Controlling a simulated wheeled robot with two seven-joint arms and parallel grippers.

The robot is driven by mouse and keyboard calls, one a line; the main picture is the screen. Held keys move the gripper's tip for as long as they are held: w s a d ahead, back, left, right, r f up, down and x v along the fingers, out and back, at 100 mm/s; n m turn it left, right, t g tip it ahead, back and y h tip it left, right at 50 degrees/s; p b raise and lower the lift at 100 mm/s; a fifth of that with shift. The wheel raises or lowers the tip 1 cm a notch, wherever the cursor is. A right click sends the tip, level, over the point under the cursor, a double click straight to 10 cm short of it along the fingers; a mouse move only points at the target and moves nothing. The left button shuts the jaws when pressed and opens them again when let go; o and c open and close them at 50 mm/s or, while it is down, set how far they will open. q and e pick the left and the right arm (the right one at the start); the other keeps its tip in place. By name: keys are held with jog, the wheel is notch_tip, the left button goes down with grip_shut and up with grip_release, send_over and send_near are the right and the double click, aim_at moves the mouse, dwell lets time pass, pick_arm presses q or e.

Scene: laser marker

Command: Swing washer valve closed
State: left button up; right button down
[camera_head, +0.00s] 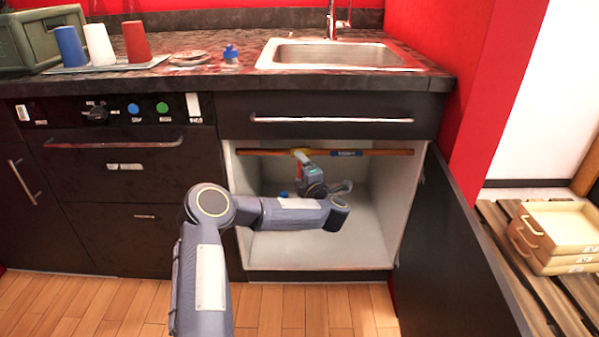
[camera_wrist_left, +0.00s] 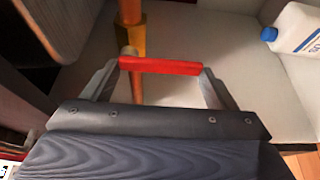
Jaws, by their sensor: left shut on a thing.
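The washer valve is a yellow brass fitting (camera_head: 300,152) on a copper pipe (camera_head: 262,152) running across the top of the open sink cabinet. Its red handle (camera_head: 301,164) points down from the pipe in the head view. In the left wrist view the red handle (camera_wrist_left: 160,66) spans the space between my fingers, appearing crosswise to the pipe beside the brass body (camera_wrist_left: 131,40). My left gripper (camera_head: 304,172) is shut on the red handle, just below the pipe; it also shows in the left wrist view (camera_wrist_left: 160,70). My fingertips are small in the head view. My right gripper is out of view.
The cabinet's side walls and open door (camera_head: 465,240) bound my arm. A drawer front (camera_head: 330,115) sits directly above the opening. Stacked trays (camera_head: 562,225) lie at right. The cabinet floor is mostly clear.

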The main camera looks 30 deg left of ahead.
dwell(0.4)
pick_arm(q)
jog(key=o, duration=1.3)
jog(key=shift+o, duration=0.2)
jog(key=p+v, duration=0.2)
jog(key=v, duration=0.5)
jog(key=shift+s+d, duration=0.2)
jog(key=shift+d, duration=0.15)
